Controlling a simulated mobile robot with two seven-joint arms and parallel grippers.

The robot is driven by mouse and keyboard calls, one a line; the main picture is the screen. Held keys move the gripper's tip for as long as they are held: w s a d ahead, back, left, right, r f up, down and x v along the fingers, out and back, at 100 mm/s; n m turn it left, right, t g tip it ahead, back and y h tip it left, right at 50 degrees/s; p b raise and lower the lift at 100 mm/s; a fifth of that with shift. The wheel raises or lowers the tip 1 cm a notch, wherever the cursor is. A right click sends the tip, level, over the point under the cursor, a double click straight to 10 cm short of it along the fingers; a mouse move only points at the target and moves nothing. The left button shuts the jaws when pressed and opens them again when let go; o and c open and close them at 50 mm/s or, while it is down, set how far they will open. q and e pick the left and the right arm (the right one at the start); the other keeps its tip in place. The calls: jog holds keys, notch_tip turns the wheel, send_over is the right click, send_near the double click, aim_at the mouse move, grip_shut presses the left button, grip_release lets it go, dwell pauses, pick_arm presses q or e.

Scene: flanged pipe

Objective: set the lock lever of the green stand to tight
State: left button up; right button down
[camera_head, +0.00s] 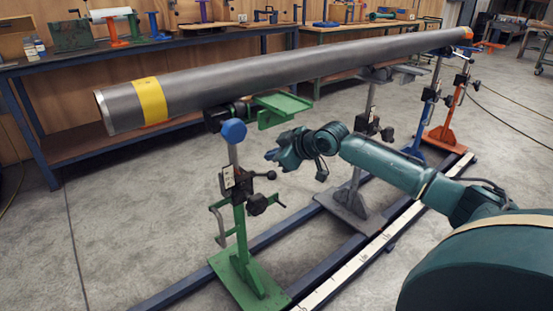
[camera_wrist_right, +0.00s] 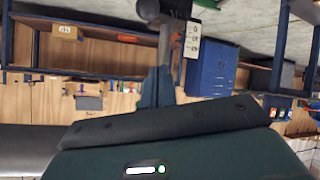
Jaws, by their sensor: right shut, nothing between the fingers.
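The green stand (camera_head: 239,235) stands at the left end of the rail, under the near end of the pipe. Its lock lever (camera_head: 262,176) has a black knob and points right from the clamp block on the post. Whether it sits at tight cannot be told. My right gripper (camera_head: 276,155) is shut and empty, above and slightly right of the lever, apart from it. In the right wrist view, the shut fingers (camera_wrist_right: 156,88) point toward a grey post, a black knob (camera_wrist_right: 148,9) and a pale marked plate (camera_wrist_right: 192,40). My left gripper is not in view.
A long steel pipe (camera_head: 270,74) with a yellow band lies across several stands. A grey stand (camera_head: 351,200) stands behind my right forearm; blue and orange stands are farther right. A workbench (camera_head: 180,45) runs along the back wall. The floor left of the green stand is clear.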

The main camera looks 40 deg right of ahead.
aim_at(269, 175)
jog(key=b+x, duration=0.2)
jog(key=x, duration=0.6)
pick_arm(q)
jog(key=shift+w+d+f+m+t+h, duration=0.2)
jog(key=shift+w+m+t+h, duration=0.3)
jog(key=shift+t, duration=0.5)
pick_arm(e)
jog(key=shift+s+d+f, duration=0.5)
jog(key=shift+s+d, duration=0.05)
jog(key=shift+s, duration=0.25)
jog(key=shift+s+d+f, duration=0.45)
jog(key=shift+s+d, duration=0.15)
jog(key=shift+s, duration=0.2)
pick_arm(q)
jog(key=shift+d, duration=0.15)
pick_arm(e)
jog(key=shift+a, duration=0.1)
